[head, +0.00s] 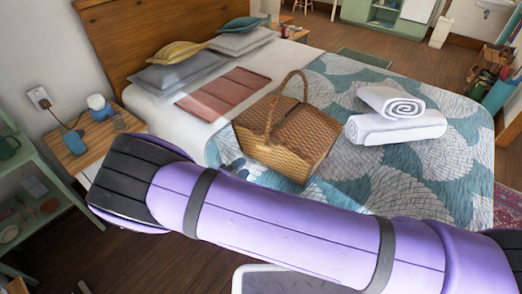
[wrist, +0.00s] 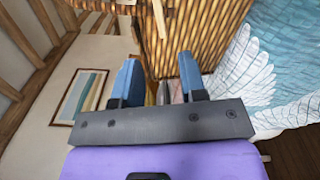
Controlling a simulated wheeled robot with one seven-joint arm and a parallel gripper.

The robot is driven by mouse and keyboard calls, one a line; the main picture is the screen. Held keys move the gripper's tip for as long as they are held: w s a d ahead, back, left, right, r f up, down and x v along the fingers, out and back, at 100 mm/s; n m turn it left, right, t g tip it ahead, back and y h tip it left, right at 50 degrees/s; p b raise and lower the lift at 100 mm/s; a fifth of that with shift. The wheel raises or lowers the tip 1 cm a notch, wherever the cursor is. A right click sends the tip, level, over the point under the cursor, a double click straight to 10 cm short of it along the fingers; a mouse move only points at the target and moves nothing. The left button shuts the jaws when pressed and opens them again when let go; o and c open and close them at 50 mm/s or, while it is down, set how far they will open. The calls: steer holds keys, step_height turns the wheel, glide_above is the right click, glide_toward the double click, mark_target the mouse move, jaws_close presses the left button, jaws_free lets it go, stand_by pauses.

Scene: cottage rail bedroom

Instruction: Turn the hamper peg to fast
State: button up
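The wicker hamper (head: 290,134) stands on the bed, with a tall arched handle (head: 272,115) and a lid that looks closed. In the wrist view its woven side (wrist: 208,30) fills the top middle, close ahead of my gripper. A small pale wooden piece (wrist: 159,18), which may be the peg, shows against the weave; I cannot tell its setting. My gripper (wrist: 159,60) has its two blue fingers apart, with nothing held between them. The fingers appear short of the wooden piece, not touching it. In the head view my purple arm hides most of the gripper.
Rolled white towels (head: 398,116) lie on the bed right of the hamper. A folded pink blanket (head: 226,93) and pillows (head: 178,72) lie to its left. A bedside table (head: 85,145) holds small items. Patterned bedcover (head: 440,165) is clear at right.

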mark_target(263, 148)
steer(key=x, duration=1)
steer(key=shift+w+d, duration=0.25)
steer(key=shift+w, duration=0.05)
jaws_close()
